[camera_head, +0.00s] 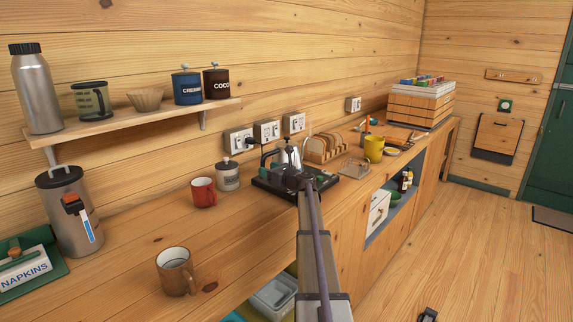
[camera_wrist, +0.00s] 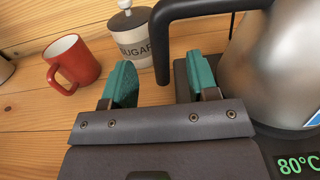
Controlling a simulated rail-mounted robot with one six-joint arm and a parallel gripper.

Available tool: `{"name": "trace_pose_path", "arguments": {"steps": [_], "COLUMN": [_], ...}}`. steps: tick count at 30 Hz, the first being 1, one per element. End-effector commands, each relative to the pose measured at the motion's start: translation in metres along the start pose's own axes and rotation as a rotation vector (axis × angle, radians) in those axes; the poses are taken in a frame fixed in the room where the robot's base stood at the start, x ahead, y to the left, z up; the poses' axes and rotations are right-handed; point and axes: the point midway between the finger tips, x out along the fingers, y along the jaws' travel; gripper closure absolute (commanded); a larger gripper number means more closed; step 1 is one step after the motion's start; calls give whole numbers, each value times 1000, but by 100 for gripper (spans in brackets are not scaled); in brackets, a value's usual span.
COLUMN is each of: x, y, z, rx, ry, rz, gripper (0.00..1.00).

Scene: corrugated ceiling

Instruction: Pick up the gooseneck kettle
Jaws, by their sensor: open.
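The gooseneck kettle (camera_head: 289,150) is silver with a black handle and stands on a dark base (camera_head: 262,186) on the wooden counter. In the wrist view the kettle's silver body (camera_wrist: 262,70) fills the right side. Its black handle (camera_wrist: 160,42) hangs down, its lower end lying between my fingers in the picture. My gripper (camera_wrist: 161,82) is open, with a teal pad on each finger. Neither pad visibly touches the handle. In the head view my arm covers part of the kettle and base, and my gripper (camera_head: 294,180) is hard to make out.
A sugar jar (camera_wrist: 132,38) and a red mug (camera_wrist: 73,65) stand left of the kettle. A brown mug (camera_head: 175,272) is nearer on the counter.

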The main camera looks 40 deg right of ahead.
Motion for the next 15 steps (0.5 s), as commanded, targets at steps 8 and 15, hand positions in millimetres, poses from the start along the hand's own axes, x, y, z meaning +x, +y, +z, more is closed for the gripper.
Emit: {"name": "trace_pose_path", "arguments": {"steps": [8,15], "x": [23,57], "y": [-1,-2], "z": [-1,-1], "rx": [-1,-2], "ry": [1,1], "rz": [2,1], "gripper": [46,46]}}
